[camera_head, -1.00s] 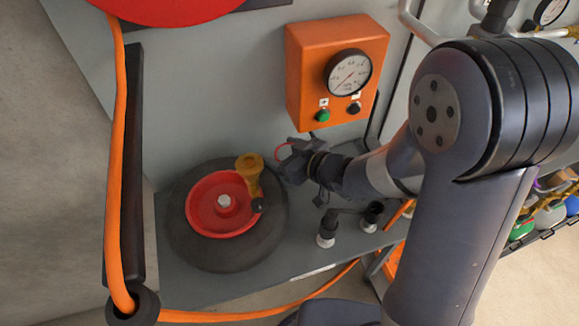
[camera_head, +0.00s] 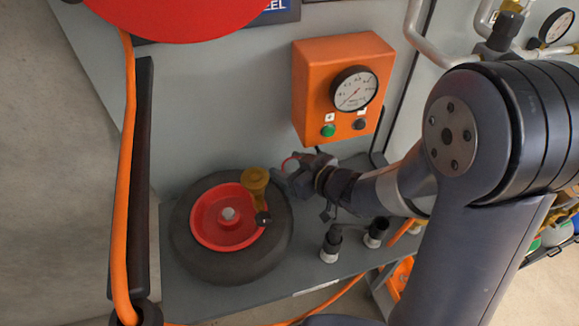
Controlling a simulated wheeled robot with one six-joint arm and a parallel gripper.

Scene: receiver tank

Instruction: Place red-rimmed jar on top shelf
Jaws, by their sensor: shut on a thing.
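My gripper (camera_head: 290,178) is beside the right edge of a black tyre, in front of a grey panel. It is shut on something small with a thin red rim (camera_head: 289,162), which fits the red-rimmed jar. Most of the jar's body is hidden by the gripper or too small to make out. I cannot tell from this view whether it touches the grey ledge (camera_head: 200,298) or is above it. No surface in view is clearly the top shelf.
The tyre with a red hub (camera_head: 218,238) lies on the ledge, with a brass-coloured part (camera_head: 256,192) at its edge. An orange gauge box (camera_head: 312,85) is above my gripper. Two dark fittings (camera_head: 333,243) stand below. An orange hose (camera_head: 126,170) runs down the left.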

